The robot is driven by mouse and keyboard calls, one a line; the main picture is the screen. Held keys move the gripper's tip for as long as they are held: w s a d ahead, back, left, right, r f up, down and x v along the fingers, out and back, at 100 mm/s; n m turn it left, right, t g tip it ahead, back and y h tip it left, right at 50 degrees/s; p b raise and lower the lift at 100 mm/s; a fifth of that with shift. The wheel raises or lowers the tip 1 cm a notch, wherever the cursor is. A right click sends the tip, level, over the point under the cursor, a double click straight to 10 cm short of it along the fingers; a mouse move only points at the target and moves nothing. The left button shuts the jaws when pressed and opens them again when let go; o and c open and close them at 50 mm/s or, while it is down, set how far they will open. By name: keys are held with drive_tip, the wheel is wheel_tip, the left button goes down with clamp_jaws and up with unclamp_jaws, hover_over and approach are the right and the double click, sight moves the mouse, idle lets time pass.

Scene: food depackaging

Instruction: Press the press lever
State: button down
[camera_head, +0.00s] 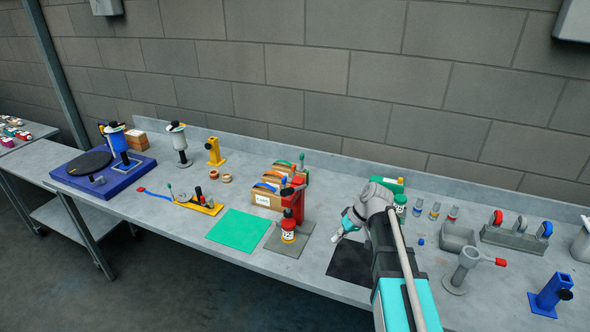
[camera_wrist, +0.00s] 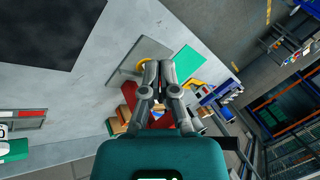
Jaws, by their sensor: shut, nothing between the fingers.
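The red press (camera_head: 298,203) stands on a grey base plate (camera_head: 278,244) near the middle of the bench. A red bottle (camera_head: 288,229) with a pale label stands under the press head. My gripper (camera_head: 338,236) is shut and empty, to the right of the press and apart from it, over the left part of a black mat. In the wrist view, my shut fingers (camera_wrist: 160,64) cover part of the red press (camera_wrist: 130,92); whether they touch it cannot be told there.
A green mat (camera_head: 239,230) lies left of the base plate. Boxes of goods (camera_head: 268,194) stand behind the press. The black mat (camera_head: 349,265) lies under my arm. A grey stand with a red-tipped handle (camera_head: 463,268) and a blue fixture (camera_head: 549,296) stand at right.

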drive_tip(key=w+a+r+n+y+p, duration=0.2)
drive_tip(key=w+r+y+p, duration=0.1)
drive_tip(key=w+r+p, duration=0.2)
drive_tip(key=w+a+r+n+y+p, duration=0.1)
drive_tip(key=w+r+n+y+p, duration=0.2)
drive_tip(key=r, duration=1.1)
drive_tip(key=w+p, duration=0.2)
drive_tip(key=w, duration=0.3)
drive_tip(key=shift+w+a+n+p, duration=0.3)
drive_tip(key=shift+w+a+p, duration=0.05)
drive_tip(key=shift+a, duration=0.15)
drive_tip(key=b, duration=0.6)
hover_over(295, 189)
drive_tip(key=s, duration=0.3)
wheel_tip(295, 189, down, 6)
drive_tip(key=shift+s+f+b, duration=0.25)
drive_tip(key=shift+f+b, duration=0.3)
drive_tip(key=shift+b, duration=0.05)
drive_tip(key=shift+s+f+b, duration=0.2)
drive_tip(key=shift+f+b, duration=0.3)
drive_tip(key=shift+b, duration=0.05)
drive_tip(key=shift+s+f, duration=0.1)
